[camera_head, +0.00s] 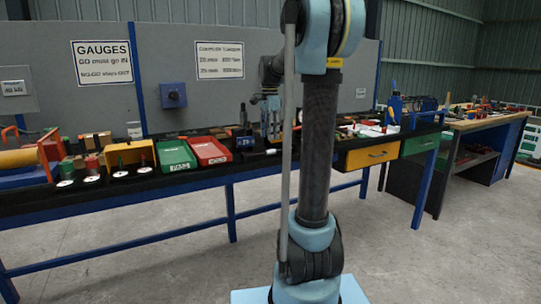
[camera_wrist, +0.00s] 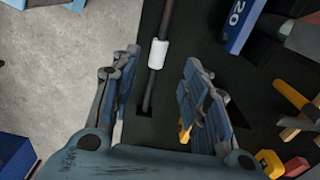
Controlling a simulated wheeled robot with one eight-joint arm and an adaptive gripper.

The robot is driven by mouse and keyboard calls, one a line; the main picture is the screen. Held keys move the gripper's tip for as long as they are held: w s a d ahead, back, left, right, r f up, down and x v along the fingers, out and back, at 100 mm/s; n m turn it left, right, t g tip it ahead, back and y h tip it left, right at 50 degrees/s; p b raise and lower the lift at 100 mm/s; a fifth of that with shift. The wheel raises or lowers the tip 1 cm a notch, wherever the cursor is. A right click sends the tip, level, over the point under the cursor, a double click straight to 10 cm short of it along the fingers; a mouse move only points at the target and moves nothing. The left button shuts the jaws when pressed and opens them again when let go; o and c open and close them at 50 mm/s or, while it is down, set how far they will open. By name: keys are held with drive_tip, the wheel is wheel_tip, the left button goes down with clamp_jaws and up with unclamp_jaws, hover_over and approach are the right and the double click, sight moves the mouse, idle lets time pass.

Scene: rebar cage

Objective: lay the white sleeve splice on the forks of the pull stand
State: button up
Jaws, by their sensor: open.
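The white sleeve splice (camera_wrist: 158,53) shows in the wrist view as a short white cylinder around the middle of a dark bar (camera_wrist: 165,18). The bar runs over the black bench top (camera_wrist: 210,42). My gripper (camera_wrist: 162,64) is open, with one finger on each side of the bar and sleeve, and a gap shows on both sides. In the head view my gripper (camera_head: 270,118) is down over the bench, partly beside my arm.
A blue piece marked 20 (camera_wrist: 238,25) and yellow-handled items (camera_wrist: 295,98) lie right of my gripper. In the head view, a green tray (camera_head: 175,155) and red tray (camera_head: 209,151) sit left of my gripper. A wooden-topped bench (camera_head: 470,122) stands at right.

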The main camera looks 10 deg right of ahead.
sight(271, 152)
drive_tip(key=shift+d+f, duration=0.15)
drive_tip(key=shift+f, duration=3.45)
clamp_jaws()
